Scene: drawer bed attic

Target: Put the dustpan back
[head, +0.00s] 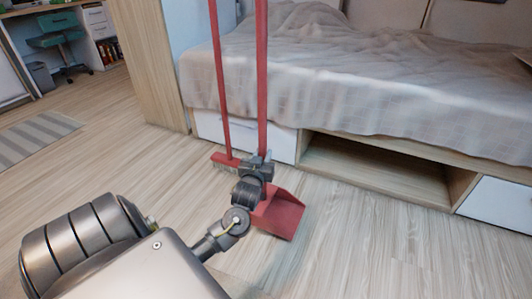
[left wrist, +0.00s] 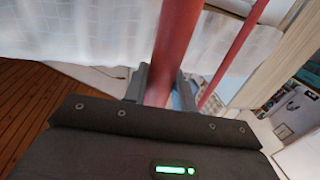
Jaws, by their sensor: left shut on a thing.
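The red dustpan (head: 279,213) has a long upright red handle and a wide red scoop low near the floor. My left gripper (head: 262,160) is shut on the dustpan's handle, a little above the scoop. In the left wrist view the handle (left wrist: 173,50) runs between the two fingers (left wrist: 157,88). A red broom (head: 220,90) with a long thin handle stands just left of the dustpan, its head low by the bed's drawer front. Whether the scoop touches the floor I cannot tell. My right gripper is not in view.
A bed (head: 340,85) with a grey blanket stands behind, with white drawer fronts and an open compartment (head: 375,165) below. A wooden panel (head: 145,60) stands left of it. A striped rug (head: 35,135) lies far left. The floor (head: 370,250) at the right front is clear.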

